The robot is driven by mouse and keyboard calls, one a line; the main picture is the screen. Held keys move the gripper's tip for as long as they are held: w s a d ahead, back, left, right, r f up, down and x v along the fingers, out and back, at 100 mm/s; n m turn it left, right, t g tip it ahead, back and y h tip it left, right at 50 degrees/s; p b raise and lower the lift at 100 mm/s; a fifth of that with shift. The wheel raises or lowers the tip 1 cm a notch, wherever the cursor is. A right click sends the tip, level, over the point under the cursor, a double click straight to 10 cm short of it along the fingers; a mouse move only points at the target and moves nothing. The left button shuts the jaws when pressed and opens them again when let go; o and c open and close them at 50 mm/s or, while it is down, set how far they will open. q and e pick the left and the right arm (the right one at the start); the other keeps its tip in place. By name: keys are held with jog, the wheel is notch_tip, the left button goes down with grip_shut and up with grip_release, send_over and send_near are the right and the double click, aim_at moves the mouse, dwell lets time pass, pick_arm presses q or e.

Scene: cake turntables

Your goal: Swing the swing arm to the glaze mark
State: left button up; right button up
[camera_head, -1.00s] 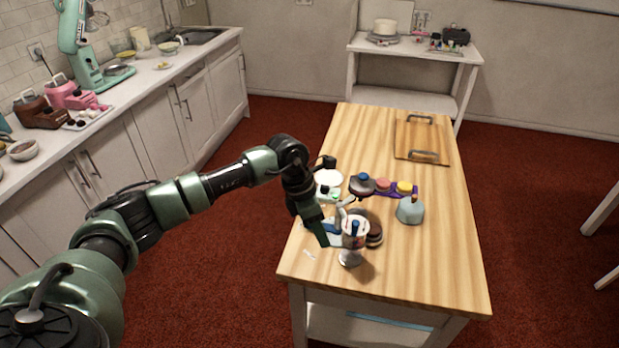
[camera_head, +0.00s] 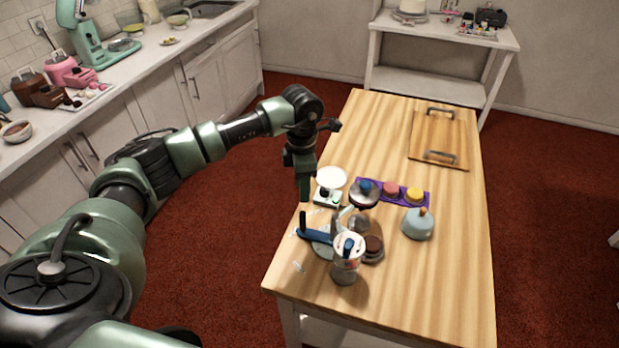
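A small stand with a blue swing arm (camera_head: 318,236) sits at the near left of the wooden table. A dark upright peg shows at the blue bar's left end, and a clear cup with a blue top (camera_head: 346,258) stands at its right end. My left gripper (camera_head: 304,190) points down above the table's left edge, beyond the swing arm and apart from it. Its fingers overlap in this view, so I cannot tell whether they are open. My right gripper is out of view.
A white scale (camera_head: 330,180) stands close to my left gripper. A purple tray (camera_head: 405,197) with several coloured pots, a pale blue domed thing (camera_head: 418,224) and a dark round thing (camera_head: 373,250) are nearby. A board with handles (camera_head: 438,140) lies farther back. The table's right side is clear.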

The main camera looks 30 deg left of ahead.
aim_at(302, 213)
pick_arm(q)
jog(key=f+b, duration=0.1)
jog(key=s+f+b, duration=0.1)
jog(key=f, duration=0.1)
jog(key=shift+f, duration=0.3)
notch_tip(302, 213, down, 5)
jog(key=b, duration=0.3)
jog(key=shift+w+f, duration=0.1)
jog(key=shift+w, duration=0.05)
jog(key=shift+f+b, duration=0.25)
jog(key=shift+b, duration=0.05)
jog(key=shift+c, duration=0.4)
jog(key=shift+r, duration=0.15)
jog(key=c, duration=0.5)
jog(key=shift+w, duration=0.1)
grip_shut()
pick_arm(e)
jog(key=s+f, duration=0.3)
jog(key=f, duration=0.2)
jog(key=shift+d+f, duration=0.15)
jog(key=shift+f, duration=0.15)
pick_arm(q)
jog(key=shift+r, duration=0.1)
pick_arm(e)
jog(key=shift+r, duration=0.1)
